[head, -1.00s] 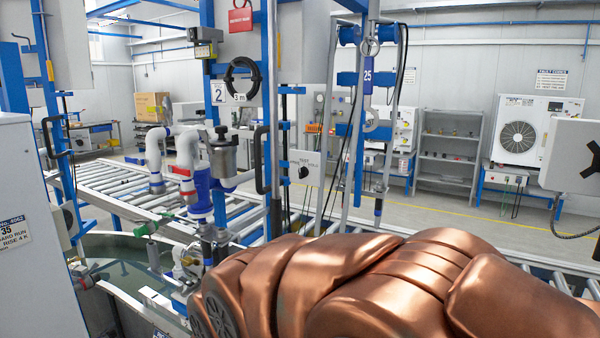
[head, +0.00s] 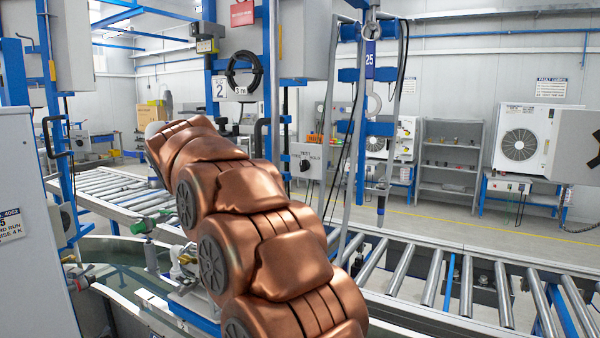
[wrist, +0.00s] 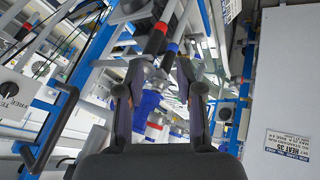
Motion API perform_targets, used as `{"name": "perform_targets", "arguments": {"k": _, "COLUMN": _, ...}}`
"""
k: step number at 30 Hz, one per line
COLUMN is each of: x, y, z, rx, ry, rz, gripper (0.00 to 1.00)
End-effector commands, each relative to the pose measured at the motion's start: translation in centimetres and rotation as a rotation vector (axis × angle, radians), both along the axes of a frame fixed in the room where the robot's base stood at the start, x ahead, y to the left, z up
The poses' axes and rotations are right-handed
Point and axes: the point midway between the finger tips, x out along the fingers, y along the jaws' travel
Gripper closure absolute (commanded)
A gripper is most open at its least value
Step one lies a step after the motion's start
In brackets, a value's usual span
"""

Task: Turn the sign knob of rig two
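The rig two number plate (head: 219,88), marked "2", hangs on a blue post in the head view. Right of it, a white sign plate (head: 313,158) carries a black round knob (head: 304,165). In the wrist view the same kind of plate (wrist: 14,82), lettered "TEST", lies at the left edge with its black knob (wrist: 10,89), tilted in the picture. My gripper (wrist: 158,76) is open and empty, its two dark fingers apart. The knob is well to the left of the fingers, not between them. In the head view my copper arm hides the gripper.
A roller conveyor (head: 450,275) crosses the right and middle. A water tank (head: 110,255) lies at left. A black handle (wrist: 48,130) stands beside the plate in the wrist view. A grey cabinet (wrist: 280,90) fills the right there.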

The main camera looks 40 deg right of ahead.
Motion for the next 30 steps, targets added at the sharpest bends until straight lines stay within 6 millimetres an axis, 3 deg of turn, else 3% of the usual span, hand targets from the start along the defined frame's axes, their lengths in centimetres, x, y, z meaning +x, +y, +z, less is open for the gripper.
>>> {"name": "perform_targets", "arguments": {"k": 1, "x": 1.6, "y": -1.0, "z": 0.1, "rx": -0.019, "ry": -0.031, "rz": -0.015, "gripper": 0.64}}
{"name": "perform_targets", "arguments": {"k": 6, "x": 5.9, "y": -4.4, "z": 1.9, "rx": -0.083, "ry": -0.128, "rz": -0.069, "gripper": 0.64}}
{"name": "perform_targets", "arguments": {"k": 15, "x": 11.0, "y": -10.5, "z": 4.4, "rx": -0.201, "ry": -0.294, "rz": -0.187, "gripper": 0.64}}
{"name": "perform_targets", "arguments": {"k": 22, "x": 12.5, "y": -14.8, "z": 6.0, "rx": -0.298, "ry": -0.421, "rz": -0.293, "gripper": 0.64}}
{"name": "perform_targets", "arguments": {"k": 30, "x": 11.7, "y": -19.0, "z": 6.8, "rx": -0.414, "ry": -0.562, "rz": -0.428, "gripper": 0.64}}
